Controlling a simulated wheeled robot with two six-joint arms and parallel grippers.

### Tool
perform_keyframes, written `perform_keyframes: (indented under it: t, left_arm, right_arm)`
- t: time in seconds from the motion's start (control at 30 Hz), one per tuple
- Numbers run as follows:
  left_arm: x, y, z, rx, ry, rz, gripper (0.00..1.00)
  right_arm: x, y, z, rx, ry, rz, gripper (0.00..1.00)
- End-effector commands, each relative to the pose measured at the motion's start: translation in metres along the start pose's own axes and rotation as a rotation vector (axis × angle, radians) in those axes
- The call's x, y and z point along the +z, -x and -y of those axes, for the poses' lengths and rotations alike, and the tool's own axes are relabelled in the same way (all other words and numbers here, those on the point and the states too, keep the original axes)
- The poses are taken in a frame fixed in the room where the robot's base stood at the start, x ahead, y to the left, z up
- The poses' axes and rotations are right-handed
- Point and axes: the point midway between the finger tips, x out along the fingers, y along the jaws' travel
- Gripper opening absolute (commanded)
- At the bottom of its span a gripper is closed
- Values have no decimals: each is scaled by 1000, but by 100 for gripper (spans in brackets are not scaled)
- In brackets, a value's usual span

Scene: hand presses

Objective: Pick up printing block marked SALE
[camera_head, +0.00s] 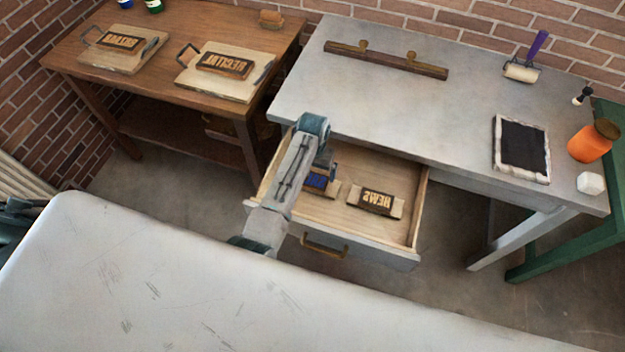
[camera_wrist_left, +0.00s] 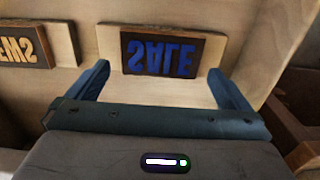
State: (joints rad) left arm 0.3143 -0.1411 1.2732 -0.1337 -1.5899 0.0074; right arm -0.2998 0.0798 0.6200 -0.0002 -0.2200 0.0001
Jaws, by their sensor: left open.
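The printing block marked SALE (camera_wrist_left: 160,55) is dark with blue mirrored letters on a pale wooden base. It lies in the open drawer, and in the head view (camera_head: 317,181) my left arm partly hides it. My left gripper (camera_wrist_left: 161,84) is open, its two blue fingers apart on either side of the block's near part. Nothing is held between them. In the head view the left gripper (camera_head: 323,160) is over the drawer's left part, its fingertips hard to make out. My right gripper is not in view.
A second block with pale letters (camera_head: 378,200) lies right of it in the drawer (camera_head: 411,215). The drawer walls are close around. The grey table (camera_head: 420,105) above holds a dark inked slab (camera_head: 522,146), a roller (camera_head: 522,71) and an orange jar (camera_head: 590,143).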

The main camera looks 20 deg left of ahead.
Motion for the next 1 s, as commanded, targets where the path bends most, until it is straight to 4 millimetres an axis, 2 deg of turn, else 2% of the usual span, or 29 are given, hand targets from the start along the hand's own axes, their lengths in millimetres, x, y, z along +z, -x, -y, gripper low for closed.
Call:
perform_keyframes:
  t: [0.03, 0.13, 0.3, 0.57, 0.77, 1.0]
  left_arm:
    - [2, -4, 1, -1, 0, 5, 100]
    - [2, -18, 2, -2, 0, 4, 100]
    - [1, -37, 2, -1, 0, 2, 100]
    - [1, -40, 2, -1, 0, 0, 100]
    - [1, -40, 2, -1, 0, 0, 66]
    - [1, -39, 1, 0, 0, -1, 66]
  right_arm:
    - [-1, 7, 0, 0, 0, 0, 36]
    - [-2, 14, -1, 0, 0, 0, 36]
    - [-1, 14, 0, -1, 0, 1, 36]
    - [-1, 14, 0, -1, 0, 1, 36]
    - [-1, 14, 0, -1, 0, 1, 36]
    - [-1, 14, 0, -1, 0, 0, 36]
